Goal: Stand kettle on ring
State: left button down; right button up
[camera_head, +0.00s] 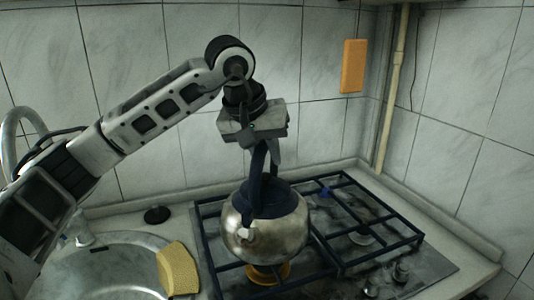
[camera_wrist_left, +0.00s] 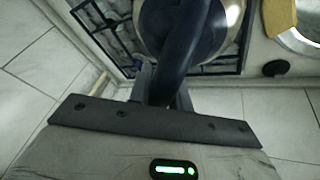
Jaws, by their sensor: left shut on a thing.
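The metal kettle (camera_head: 262,238), with a dark blue lid and a tall dark blue handle (camera_head: 256,182), is upright over the front left burner of the gas hob. My left gripper (camera_head: 259,146) is above it, shut on the top of the handle. The wrist view shows the handle (camera_wrist_left: 186,45) between my left fingers (camera_wrist_left: 162,92) and part of the kettle body (camera_wrist_left: 236,14). A yellow-brown burner ring (camera_head: 268,273) shows just under the kettle, partly covered by it. I cannot tell whether the kettle's base touches the grate. My right gripper is not in view.
The hob's dark grate (camera_head: 378,242) has free room right of the kettle. Knobs (camera_head: 400,272) are at the hob's front right. A sink (camera_head: 110,270), a yellow sponge (camera_head: 177,269) and a black stopper (camera_head: 157,214) are on the left. Tiled walls stand behind and right.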

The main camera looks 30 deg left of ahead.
aim_at(268, 175)
pick_arm(q)
jog(key=shift+w+r, duration=0.15)
jog(key=shift+w, duration=0.5)
jog(key=shift+s+f+b, duration=0.2)
jog(key=shift+f+b, duration=0.6)
jog(key=shift+f, duration=0.05)
notch_tip(268, 175, down, 4)
jog(key=b, duration=0.3)
jog(key=shift+r, duration=0.1)
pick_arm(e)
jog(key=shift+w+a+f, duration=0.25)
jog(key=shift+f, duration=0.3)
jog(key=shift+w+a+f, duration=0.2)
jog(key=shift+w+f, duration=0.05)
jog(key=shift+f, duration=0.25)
